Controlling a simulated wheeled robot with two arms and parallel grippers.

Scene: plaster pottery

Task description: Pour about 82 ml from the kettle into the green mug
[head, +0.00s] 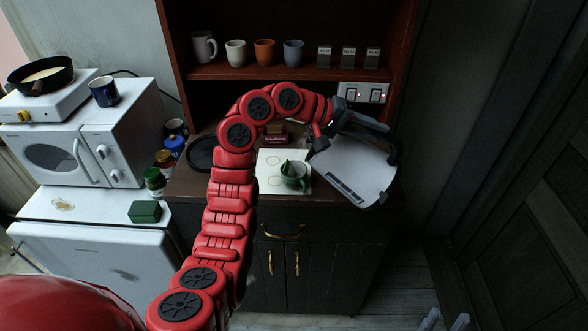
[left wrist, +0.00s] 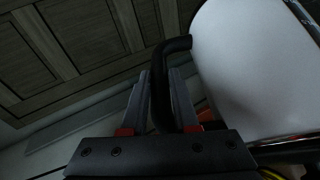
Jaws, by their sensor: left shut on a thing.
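The kettle (head: 355,172) has a white body and a black handle and is tilted, its spout end down at the left, close above the mug. My left gripper (head: 374,124) is shut on the kettle's black handle. In the left wrist view, the handle (left wrist: 162,85) passes between the two fingers of my left gripper (left wrist: 163,95), beside the white kettle body (left wrist: 250,75). The green mug (head: 293,182) stands upright on a white sheet (head: 268,187). No stream or level of liquid can be made out. My right gripper (head: 444,320) shows at the bottom edge, its fingertips apart and empty.
A shelf (head: 270,73) above holds several mugs and small labelled blocks. A black round plate (head: 202,153) and a dark red box (head: 277,138) are on the counter. Jars and a blue mug (head: 104,92) are at the left. My left arm crosses in front of the counter.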

